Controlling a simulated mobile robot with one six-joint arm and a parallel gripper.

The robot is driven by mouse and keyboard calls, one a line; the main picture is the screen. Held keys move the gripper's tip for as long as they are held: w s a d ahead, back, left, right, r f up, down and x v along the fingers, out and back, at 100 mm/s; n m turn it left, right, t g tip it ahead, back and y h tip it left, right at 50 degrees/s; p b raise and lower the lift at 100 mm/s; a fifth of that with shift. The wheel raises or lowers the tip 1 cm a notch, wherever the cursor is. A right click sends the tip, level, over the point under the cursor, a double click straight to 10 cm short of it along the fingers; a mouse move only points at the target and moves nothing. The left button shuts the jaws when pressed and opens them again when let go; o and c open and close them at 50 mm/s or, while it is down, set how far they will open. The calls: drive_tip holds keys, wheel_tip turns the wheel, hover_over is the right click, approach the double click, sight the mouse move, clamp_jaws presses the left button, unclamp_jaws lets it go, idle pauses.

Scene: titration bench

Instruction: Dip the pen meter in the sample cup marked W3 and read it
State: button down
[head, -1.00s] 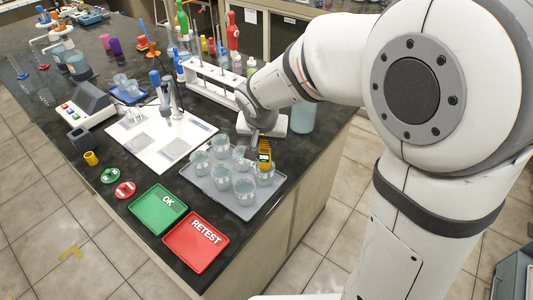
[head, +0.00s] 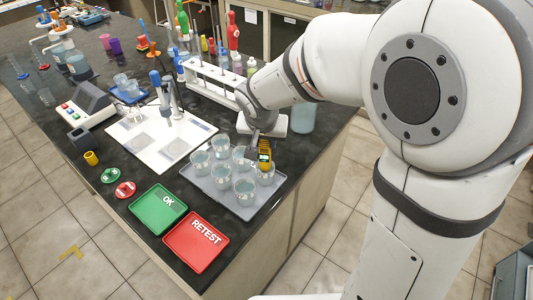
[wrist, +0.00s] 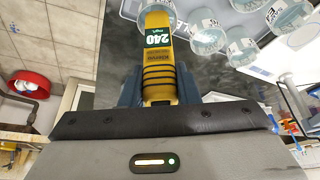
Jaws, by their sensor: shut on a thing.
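The yellow pen meter (head: 265,150) is held in my gripper (head: 262,137), roughly upright at the right side of the cup tray. In the wrist view the pen meter (wrist: 159,72) sits between the dark fingers, its green display upside down and seeming to read 240. Its lower end is over or in the rightmost sample cup (head: 265,176); the tip is hidden, so I cannot tell how deep it is. Several other clear cups, such as this front one (head: 245,192), stand on the grey tray (head: 215,192). Cup labels show partly in the wrist view, but I cannot read W3 on any.
A green OK tray (head: 150,220) and a red RETEST tray (head: 188,258) lie at the bench's front edge. A white stand base with a burette setup (head: 150,128) is left of the cups. A white tube rack (head: 205,82) and a clear beaker (head: 303,119) stand behind.

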drive_tip(key=shift+r, duration=0.15)
drive_tip(key=shift+r+p, duration=1.55)
drive_tip(key=shift+r, duration=1.45)
